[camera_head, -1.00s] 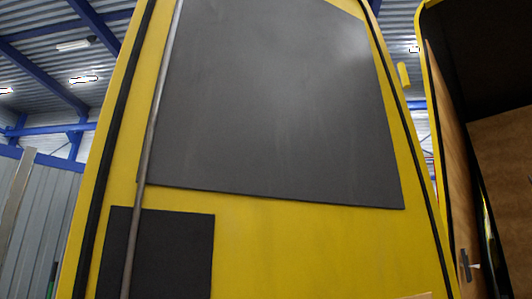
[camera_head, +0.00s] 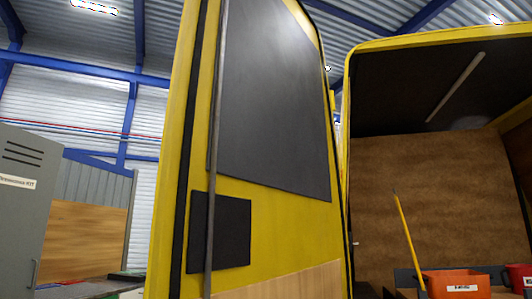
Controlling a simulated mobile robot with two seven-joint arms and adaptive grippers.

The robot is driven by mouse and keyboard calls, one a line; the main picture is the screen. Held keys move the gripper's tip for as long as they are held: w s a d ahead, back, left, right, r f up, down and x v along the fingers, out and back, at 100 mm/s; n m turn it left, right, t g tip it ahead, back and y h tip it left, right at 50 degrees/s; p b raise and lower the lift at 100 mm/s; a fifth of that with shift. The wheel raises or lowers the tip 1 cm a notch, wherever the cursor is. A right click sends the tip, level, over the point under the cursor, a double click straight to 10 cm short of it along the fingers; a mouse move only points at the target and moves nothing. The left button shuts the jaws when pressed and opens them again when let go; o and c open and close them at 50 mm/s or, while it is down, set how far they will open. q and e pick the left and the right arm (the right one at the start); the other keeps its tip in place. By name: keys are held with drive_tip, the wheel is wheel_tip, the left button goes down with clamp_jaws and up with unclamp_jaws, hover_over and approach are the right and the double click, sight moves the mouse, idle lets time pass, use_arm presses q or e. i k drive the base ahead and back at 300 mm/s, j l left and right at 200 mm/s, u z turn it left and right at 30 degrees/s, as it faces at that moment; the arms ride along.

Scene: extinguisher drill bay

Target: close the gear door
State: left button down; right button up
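The gear door (camera_head: 295,225) is a tall yellow panel with a large dark grey upper panel, a smaller black square lower down and a long grey vertical rod. It stands open, at an angle, left of the opening of a yellow-framed compartment (camera_head: 430,160). A light wood panel shows along its lower part. The door's bottom is cut off by the picture edge. Neither of my grippers shows in the head view.
Inside the compartment are an orange bin (camera_head: 455,284), a red container (camera_head: 519,275) and a yellow pole (camera_head: 409,243). A grey locker (camera_head: 22,200) and a dark-topped bench (camera_head: 95,288) stand at left. The floor is out of view.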

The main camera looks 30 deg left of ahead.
sight(249, 204)
drive_tip(key=k+j+z, duration=0.1)
drive_tip(key=j, duration=0.3)
drive_tip(key=k+j+z, duration=0.1)
drive_tip(key=j, duration=0.25)
drive_tip(key=k+j+z, duration=0.1)
drive_tip(key=j, duration=0.25)
drive_tip(key=k+j+z, duration=0.1)
drive_tip(key=j, duration=0.3)
drive_tip(key=j+z, duration=0.15)
drive_tip(key=j, duration=1.25)
